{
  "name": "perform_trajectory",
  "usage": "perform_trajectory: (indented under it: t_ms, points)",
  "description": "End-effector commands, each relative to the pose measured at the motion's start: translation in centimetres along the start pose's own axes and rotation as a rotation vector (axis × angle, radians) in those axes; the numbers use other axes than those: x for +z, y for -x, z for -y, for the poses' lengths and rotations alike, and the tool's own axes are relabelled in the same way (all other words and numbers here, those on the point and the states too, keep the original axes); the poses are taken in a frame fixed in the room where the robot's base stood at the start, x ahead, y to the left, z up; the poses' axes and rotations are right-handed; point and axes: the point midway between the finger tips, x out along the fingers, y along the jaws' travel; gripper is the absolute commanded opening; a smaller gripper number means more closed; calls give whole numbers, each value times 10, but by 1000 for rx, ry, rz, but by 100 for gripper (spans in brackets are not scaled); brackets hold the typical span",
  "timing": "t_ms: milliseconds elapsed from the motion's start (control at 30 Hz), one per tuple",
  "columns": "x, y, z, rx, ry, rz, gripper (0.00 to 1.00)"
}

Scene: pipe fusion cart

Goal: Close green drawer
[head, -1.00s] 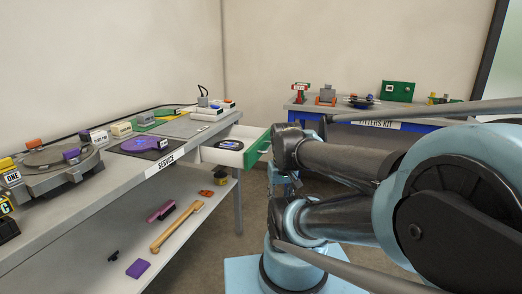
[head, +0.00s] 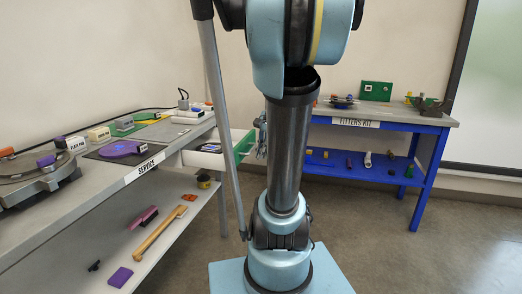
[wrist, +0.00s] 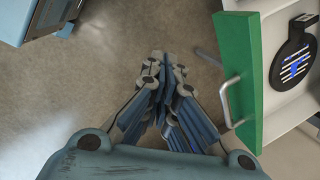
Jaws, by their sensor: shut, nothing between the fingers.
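The drawer with the green front (head: 243,146) stands pulled out from the right end of the service bench in the head view. Its white inside shows, with a dark object in it. In the wrist view the green front (wrist: 240,70) fills the right side, with a pale bar handle (wrist: 229,103) on its outer face. My gripper (wrist: 166,75) is shut and empty, outside the drawer, just left of the handle, with a small gap in the picture. In the head view my gripper (head: 261,135) is small and partly hidden behind my arm.
A round black object (wrist: 296,50) with a blue-lit face lies in the drawer. The service bench (head: 130,178) runs along the left, with tools on its top and lower shelf. A blue fitters kit table (head: 390,127) stands behind at right. Floor is open at right.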

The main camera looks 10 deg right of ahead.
Motion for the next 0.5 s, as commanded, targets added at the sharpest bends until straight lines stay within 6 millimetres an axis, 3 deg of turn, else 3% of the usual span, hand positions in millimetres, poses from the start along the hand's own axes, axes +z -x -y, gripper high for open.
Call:
perform_trajectory:
  t_ms: [200, 500]
  points:
    - [-49, 15, 38, -31, -334, 60, 0]
    - [-121, 25, 75, -57, -752, 149, 0]
